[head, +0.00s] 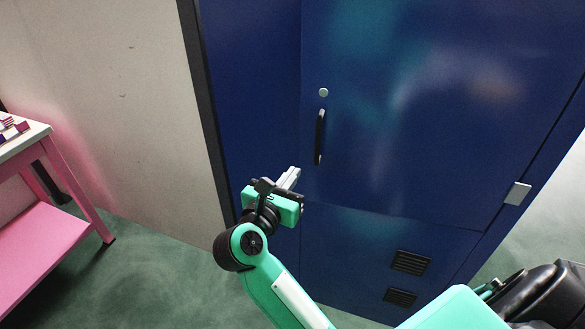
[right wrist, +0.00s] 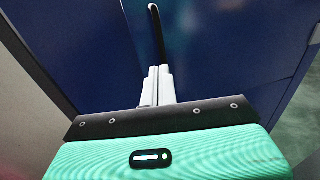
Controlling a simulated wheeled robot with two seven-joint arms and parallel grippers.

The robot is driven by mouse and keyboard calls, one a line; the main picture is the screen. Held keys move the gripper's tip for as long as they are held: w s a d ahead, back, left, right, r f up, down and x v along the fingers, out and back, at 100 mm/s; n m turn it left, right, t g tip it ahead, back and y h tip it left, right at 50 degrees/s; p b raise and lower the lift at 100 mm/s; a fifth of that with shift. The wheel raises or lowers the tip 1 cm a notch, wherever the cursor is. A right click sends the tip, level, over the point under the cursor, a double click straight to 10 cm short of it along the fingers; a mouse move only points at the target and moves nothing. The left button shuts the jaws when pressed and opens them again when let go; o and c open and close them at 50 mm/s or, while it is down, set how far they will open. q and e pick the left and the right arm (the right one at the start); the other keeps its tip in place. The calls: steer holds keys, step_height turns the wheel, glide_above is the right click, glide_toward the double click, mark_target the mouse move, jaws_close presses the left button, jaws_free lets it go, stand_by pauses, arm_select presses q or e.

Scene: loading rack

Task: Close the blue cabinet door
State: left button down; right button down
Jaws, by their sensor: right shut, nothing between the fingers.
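The blue cabinet door (head: 420,130) fills the middle and right of the head view. It has an upright black handle (head: 319,137) and a round lock (head: 323,92) near its left edge. The door looks flush or nearly flush with the cabinet front; a small gap cannot be ruled out. My right gripper (head: 291,177) is shut and empty, below and left of the handle. In the right wrist view its closed fingers (right wrist: 158,85) point toward the handle (right wrist: 157,35), which shows beyond the tips; contact cannot be told. My left gripper is not in view.
A blue panel (head: 255,90) lies left of the door, beside a pale wall (head: 120,90). A silver hinge (head: 517,193) sits at the door's lower right. A pink table (head: 45,205) stands at far left. Green floor (head: 140,265) is open between table and cabinet.

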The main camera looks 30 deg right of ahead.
steer(key=p, duration=0.4)
glide_toward(317, 142)
steer(key=x, duration=0.5)
steer(key=shift+d+r, duration=0.1)
steer(key=shift+r, duration=0.1)
steer(key=shift+x, duration=0.85)
steer(key=shift+f, duration=0.2)
steer(key=shift+w, duration=0.15)
